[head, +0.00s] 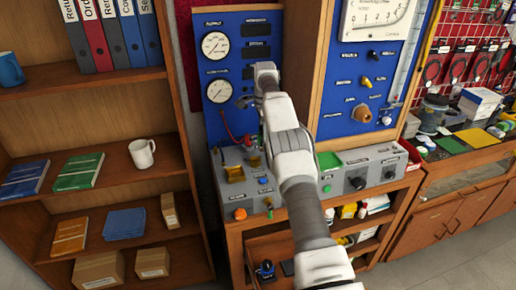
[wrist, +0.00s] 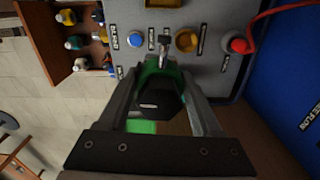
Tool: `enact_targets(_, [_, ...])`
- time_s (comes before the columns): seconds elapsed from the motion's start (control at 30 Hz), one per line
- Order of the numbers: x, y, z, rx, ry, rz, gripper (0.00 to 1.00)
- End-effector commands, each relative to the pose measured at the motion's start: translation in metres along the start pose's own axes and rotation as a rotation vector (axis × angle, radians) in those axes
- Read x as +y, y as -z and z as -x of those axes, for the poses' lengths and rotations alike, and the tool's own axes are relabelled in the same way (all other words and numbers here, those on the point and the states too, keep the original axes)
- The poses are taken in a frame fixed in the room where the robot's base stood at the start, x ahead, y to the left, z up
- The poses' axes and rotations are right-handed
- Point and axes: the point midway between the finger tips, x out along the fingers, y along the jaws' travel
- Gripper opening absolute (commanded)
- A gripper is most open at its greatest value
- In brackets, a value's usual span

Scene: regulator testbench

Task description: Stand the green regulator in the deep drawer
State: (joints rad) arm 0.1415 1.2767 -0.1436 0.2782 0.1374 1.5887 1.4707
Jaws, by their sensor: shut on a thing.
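The green regulator (wrist: 152,82) is between the two fingers of my gripper (wrist: 165,90) in the wrist view. It has a green body with a dark lower part carrying a small pale label. A metal fitting shows at its far end. In the head view my arm covers the middle of the bench, and the gripper and the regulator cannot be made out. I cannot tell which compartment below the bench is the deep drawer.
The grey control panel (wrist: 207,65) with knobs lies close beyond the regulator. Under the bench are compartments with several small bottles (head: 346,211) and a blue-topped object (head: 265,270). A wooden bookshelf (head: 95,135) stands at left. A tool counter (head: 460,170) stands at right.

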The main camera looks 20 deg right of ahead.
Motion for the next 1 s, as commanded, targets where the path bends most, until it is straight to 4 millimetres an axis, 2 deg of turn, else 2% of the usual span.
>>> enact_targets(0.27, [0.0, 0.004, 0.003, -0.001, 0.001, 0.021, 0.0])
enact_targets(0.53, [0.007, -0.003, -0.008, -0.004, 0.002, 0.196, 0.0])
enact_targets(0.77, [0.024, -0.015, -0.021, -0.006, 0.003, 0.404, 0.0])
enact_targets(1.0, [0.052, -0.029, -0.035, -0.005, 0.005, 0.63, 0.0])
